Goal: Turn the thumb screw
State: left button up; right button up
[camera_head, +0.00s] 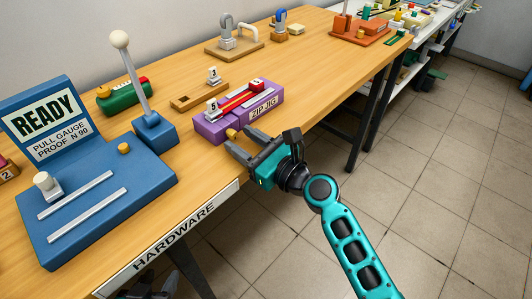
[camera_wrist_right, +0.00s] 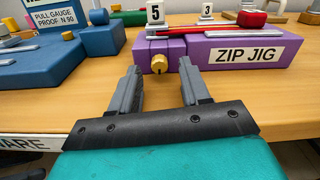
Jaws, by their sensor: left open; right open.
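The thumb screw (camera_head: 231,133) is a small brass-yellow knob on the near end of the purple zip jig (camera_head: 211,130). In the right wrist view the thumb screw (camera_wrist_right: 158,64) shows a flat tab standing roughly upright. My right gripper (camera_head: 240,141) is open and empty, its two grey fingers pointing at the jig. In the right wrist view the fingertips (camera_wrist_right: 160,76) lie to either side of the thumb screw, apparently short of it and not closed on it. My left gripper (camera_head: 148,291) is only partly in view, dark, below the table's front edge at the bottom.
A blue pull gauge (camera_head: 112,208) with a lever and READY sign stands left of the jig. A wooden block (camera_head: 190,100) with a numbered tag sits behind it. The HARDWARE label (camera_head: 170,238) marks the table's front edge. Bare tabletop lies right of the jig.

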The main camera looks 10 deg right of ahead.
jog(key=v, duration=1.1)
jog(key=shift+s+d+b, duration=0.2)
jog(key=shift+s+b, duration=0.1)
jog(key=shift+s, duration=0.05)
